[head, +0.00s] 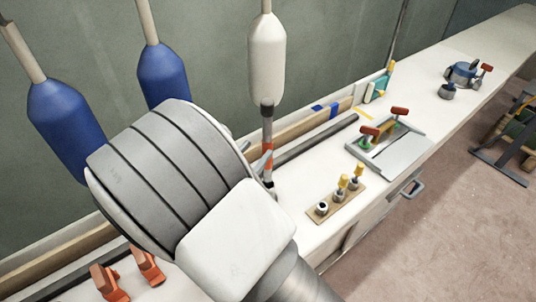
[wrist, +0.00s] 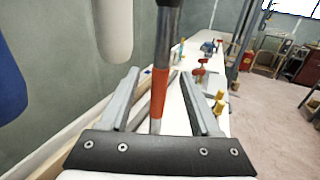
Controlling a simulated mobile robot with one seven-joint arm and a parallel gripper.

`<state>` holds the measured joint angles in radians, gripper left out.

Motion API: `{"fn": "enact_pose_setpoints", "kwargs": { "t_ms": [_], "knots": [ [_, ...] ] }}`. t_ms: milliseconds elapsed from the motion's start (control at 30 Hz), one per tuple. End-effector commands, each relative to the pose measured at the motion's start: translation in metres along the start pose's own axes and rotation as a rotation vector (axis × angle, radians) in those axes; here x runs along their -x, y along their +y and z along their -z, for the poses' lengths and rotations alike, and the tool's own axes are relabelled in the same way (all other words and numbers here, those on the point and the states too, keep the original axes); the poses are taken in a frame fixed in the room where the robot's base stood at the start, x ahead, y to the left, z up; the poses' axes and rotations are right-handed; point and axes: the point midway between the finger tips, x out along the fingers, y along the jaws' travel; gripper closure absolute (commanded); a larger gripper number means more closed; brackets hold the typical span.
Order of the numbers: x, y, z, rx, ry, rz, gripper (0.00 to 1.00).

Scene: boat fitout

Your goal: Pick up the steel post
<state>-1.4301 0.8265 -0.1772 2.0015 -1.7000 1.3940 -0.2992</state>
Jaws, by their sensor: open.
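The steel post (head: 267,130) stands upright on the white bench in the head view, grey with a dark upper part and an orange band. In the wrist view the post (wrist: 158,90) rises through the middle of the picture, its orange band level with the fingers. My gripper (wrist: 158,76) is open, one finger on each side of the post in the picture, with visible gaps to both. I cannot tell whether the post is fully between the fingertips in depth. In the head view my arm hides most of the gripper and the post's foot.
A white fender (head: 265,58) hangs just above and behind the post; blue fenders (head: 163,75) hang to the left. A wooden block with small fittings (head: 337,203) and a grey tray (head: 392,148) are to the right. Orange clamps (head: 147,266) are at lower left. A dark bar (head: 315,139) lies behind.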

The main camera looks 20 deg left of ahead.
Motion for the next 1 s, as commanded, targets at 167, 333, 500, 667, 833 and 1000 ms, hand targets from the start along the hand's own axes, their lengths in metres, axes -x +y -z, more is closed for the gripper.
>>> {"fn": "enact_pose_setpoints", "kwargs": {
  "t_ms": [167,333,500,667,833,1000],
  "knots": [
    [-0.030,-0.001,0.000,-0.001,0.000,0.003,0.36],
    [-0.041,-0.001,0.000,0.000,0.000,0.001,0.36],
    [-0.053,-0.001,-0.002,-0.001,0.000,0.002,0.36],
    [-0.078,-0.003,-0.004,-0.001,0.000,0.003,0.36],
    [-0.092,-0.002,-0.004,-0.001,0.001,0.001,0.36],
    [-0.092,-0.002,-0.004,-0.001,0.001,0.001,0.36]
  ]
}}
